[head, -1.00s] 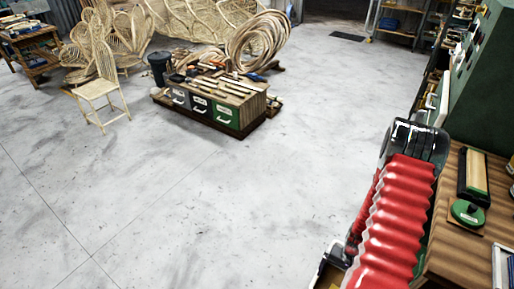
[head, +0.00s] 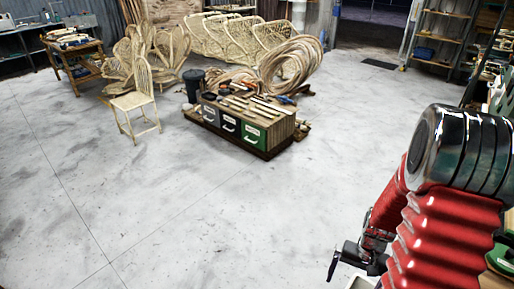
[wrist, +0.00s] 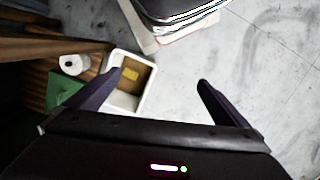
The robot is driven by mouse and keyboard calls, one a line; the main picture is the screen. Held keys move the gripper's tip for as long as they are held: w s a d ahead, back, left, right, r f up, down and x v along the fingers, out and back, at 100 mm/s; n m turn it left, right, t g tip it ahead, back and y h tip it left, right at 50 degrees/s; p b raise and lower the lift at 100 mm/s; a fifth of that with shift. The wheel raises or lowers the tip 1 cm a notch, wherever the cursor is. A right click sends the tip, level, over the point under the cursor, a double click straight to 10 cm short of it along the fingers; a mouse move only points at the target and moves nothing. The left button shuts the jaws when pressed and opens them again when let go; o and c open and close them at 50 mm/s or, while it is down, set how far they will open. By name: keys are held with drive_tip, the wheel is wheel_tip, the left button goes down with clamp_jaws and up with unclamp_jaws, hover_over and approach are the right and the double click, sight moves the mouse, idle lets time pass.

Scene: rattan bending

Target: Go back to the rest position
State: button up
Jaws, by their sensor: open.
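My gripper (wrist: 155,88) is open in the wrist view, with its two dark fingers spread apart and nothing held between them. In the head view my gripper (head: 345,262) shows low at the right, beside my red ribbed arm, over the grey floor. Its fingers are small and dark there. Below it in the wrist view is a white bin (wrist: 148,98) with a brown inside and a small yellow item (wrist: 131,74). The left finger overlaps the bin in the picture.
A drawer bench (head: 245,128) with tools stands mid-floor, with rattan coils (head: 292,62) behind it. A rattan chair (head: 135,100) stands left of it. A white roll (wrist: 73,64) lies near a green object in the wrist view. The floor (head: 190,215) in front is clear.

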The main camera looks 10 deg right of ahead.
drive_tip(key=s+a+r+n+t, duration=0.1)
drive_tip(key=a+r+n+t, duration=0.1)
drive_tip(key=a+r, duration=0.4)
drive_tip(key=s+a+r+n+t, duration=0.1)
drive_tip(key=a+r, duration=0.5)
drive_tip(key=r, duration=1)
drive_tip(key=s+a+r+n+t+h, duration=0.1)
drive_tip(key=s+a+r+n+t, duration=0.1)
drive_tip(key=a+r, duration=0.5)
wheel_tip(320, 180, up, 4)
drive_tip(key=shift+r+n+t, duration=0.1)
drive_tip(key=shift+n+t, duration=0.7)
drive_tip(key=shift+t, duration=0.2)
